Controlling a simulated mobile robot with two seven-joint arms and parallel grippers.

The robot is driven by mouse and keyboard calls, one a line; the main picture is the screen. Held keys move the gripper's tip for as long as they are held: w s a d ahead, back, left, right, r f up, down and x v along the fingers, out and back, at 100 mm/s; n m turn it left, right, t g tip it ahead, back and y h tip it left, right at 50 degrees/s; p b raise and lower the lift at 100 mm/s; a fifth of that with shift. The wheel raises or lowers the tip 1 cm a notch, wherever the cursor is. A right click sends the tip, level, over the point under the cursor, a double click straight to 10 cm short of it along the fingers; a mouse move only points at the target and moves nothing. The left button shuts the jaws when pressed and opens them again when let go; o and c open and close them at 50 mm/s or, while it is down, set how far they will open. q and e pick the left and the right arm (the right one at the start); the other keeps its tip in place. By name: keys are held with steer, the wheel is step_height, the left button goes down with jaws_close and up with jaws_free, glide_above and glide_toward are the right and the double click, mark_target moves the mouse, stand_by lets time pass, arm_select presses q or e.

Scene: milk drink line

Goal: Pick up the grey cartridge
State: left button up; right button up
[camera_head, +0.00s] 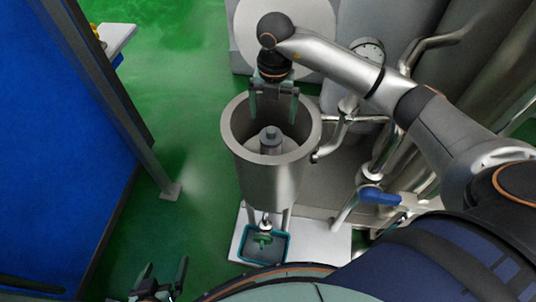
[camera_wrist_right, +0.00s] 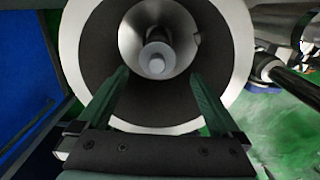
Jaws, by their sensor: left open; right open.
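The grey cartridge (camera_head: 271,139) stands upright inside a round open-topped metal vessel (camera_head: 270,178). In the right wrist view the cartridge (camera_wrist_right: 156,60) shows as a pale round top deep in the vessel (camera_wrist_right: 238,45). My right gripper (camera_head: 274,118) points down at the vessel's mouth, above and behind the cartridge, with its fingers apart and nothing between them. It also shows open in the right wrist view (camera_wrist_right: 165,82). My left gripper (camera_head: 165,278) is open and empty at the bottom left, low and away from the vessel. The cartridge's lower part is hidden.
A teal-rimmed bin (camera_head: 263,259) stands below the vessel, with a green item in it. Pipes and a blue-handled valve (camera_head: 380,196) crowd the right. A blue panel (camera_head: 60,130) and a grey post stand left. Green floor between post and vessel is clear.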

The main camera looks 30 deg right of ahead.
mark_target(271, 138)
step_height(271, 138, down, 4)
steer(key=shift+s+f, duration=0.1)
steer(key=shift+f, duration=0.15)
steer(key=shift+a+f+b, duration=0.15)
steer(key=shift+f+b, duration=0.05)
steer(key=shift+f, duration=1.2)
steer(key=shift+a+f+b, duration=0.15)
steer(key=shift+f, duration=1.25)
jaws_close()
